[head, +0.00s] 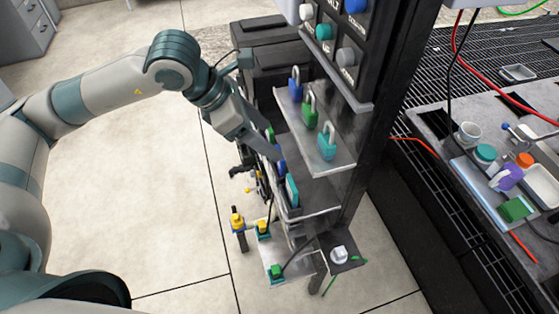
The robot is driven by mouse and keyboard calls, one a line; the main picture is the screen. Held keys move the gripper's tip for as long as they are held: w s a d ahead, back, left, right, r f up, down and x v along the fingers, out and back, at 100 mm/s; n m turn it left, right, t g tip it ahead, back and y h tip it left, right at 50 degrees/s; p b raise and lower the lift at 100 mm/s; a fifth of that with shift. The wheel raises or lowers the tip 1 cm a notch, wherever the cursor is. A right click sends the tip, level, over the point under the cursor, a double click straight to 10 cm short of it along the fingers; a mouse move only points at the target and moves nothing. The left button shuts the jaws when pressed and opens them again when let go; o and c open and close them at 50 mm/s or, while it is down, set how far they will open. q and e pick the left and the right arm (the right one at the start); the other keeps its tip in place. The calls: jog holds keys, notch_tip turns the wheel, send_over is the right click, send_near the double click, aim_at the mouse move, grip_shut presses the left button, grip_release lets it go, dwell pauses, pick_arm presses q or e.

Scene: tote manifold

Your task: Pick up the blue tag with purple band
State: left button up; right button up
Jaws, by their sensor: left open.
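My left gripper (268,146) reaches in from the left, with its fingers pointing down and right at the lower shelf of the dark stand. The fingertips are close beside a row of upright tags. In this row I see a blue tag (281,160), partly hidden by the fingers, a green piece (269,134) behind it and a teal-blue tag (292,190) in front. I cannot make out a purple band on any of them. The gripper is open, and nothing shows held in it. My right gripper is not in view.
The upper shelf (335,165) above the tags holds a blue padlock (296,88), a green padlock (310,111) and a teal padlock (327,144). Yellow and green fittings (263,229) stand below. A cluttered bench (440,125) is at the right. The floor at left is clear.

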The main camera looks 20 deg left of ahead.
aim_at(280, 163)
pick_arm(q)
jog(key=p+x, duration=0.2)
jog(key=x, duration=0.2)
jog(key=shift+s+f+p, duration=0.3)
jog(key=shift+f+p, duration=0.1)
jog(key=shift+f, duration=0.05)
jog(key=shift+w+f, duration=0.15)
jog(key=shift+f, duration=0.1)
jog(key=c, duration=1.4)
jog(key=shift+r, duration=0.1)
